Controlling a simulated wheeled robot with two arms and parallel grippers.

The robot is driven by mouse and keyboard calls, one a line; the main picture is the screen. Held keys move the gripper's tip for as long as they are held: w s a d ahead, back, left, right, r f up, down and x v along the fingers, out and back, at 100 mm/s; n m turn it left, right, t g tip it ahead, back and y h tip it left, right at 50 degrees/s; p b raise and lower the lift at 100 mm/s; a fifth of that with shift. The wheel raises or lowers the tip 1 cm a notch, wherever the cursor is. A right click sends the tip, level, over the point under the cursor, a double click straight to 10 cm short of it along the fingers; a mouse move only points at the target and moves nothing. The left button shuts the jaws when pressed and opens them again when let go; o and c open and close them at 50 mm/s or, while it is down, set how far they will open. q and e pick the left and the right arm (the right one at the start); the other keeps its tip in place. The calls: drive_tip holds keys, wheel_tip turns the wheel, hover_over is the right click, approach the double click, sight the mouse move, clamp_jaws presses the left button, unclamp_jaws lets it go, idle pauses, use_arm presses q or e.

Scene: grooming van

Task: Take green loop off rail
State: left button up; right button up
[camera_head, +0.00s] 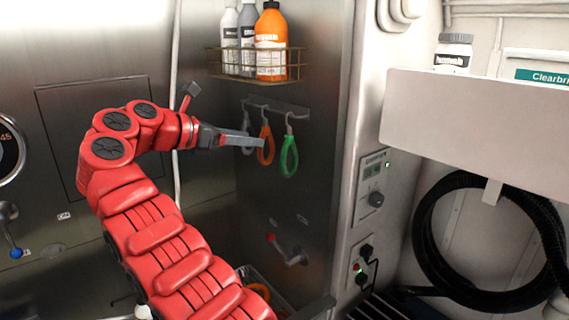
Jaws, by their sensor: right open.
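The green loop (283,162) hangs from the right hook of a small rail (278,107) on the steel wall. An orange loop (265,130) hangs on the middle hook, and a grey loop (246,123) hangs at the left. My right gripper (258,142) is open and comes in from the left, level with the loops. Its fingers show across the grey loop and end over the orange loop, a little left of the green loop. The green loop appears outside the fingers. Depth between fingertips and loops is hard to tell. My left gripper is not in view.
A wire basket (228,75) with several bottles, one orange (271,45), is mounted above the rail. Below are a red-handled tap (283,251) and a bin (247,272) holding something orange. A control panel (373,185) and black hose (431,240) are at the right.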

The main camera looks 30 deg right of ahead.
sight(286, 138)
drive_tip(key=p+x, duration=0.3)
drive_tip(key=x, duration=0.4)
drive_tip(key=shift+d+p, duration=0.3)
drive_tip(key=shift+d, duration=0.1)
drive_tip(key=p+x, duration=0.2)
drive_tip(key=x, duration=0.1)
drive_tip(key=p+x, duration=0.1)
drive_tip(key=p, duration=0.1)
drive_tip(key=shift+d+r, duration=0.3)
drive_tip(key=shift+d, duration=0.15)
drive_tip(key=shift+d+f, duration=0.25)
drive_tip(key=shift+d, duration=0.05)
drive_tip(key=shift+a, duration=0.15)
drive_tip(key=c, duration=0.5)
clamp_jaws()
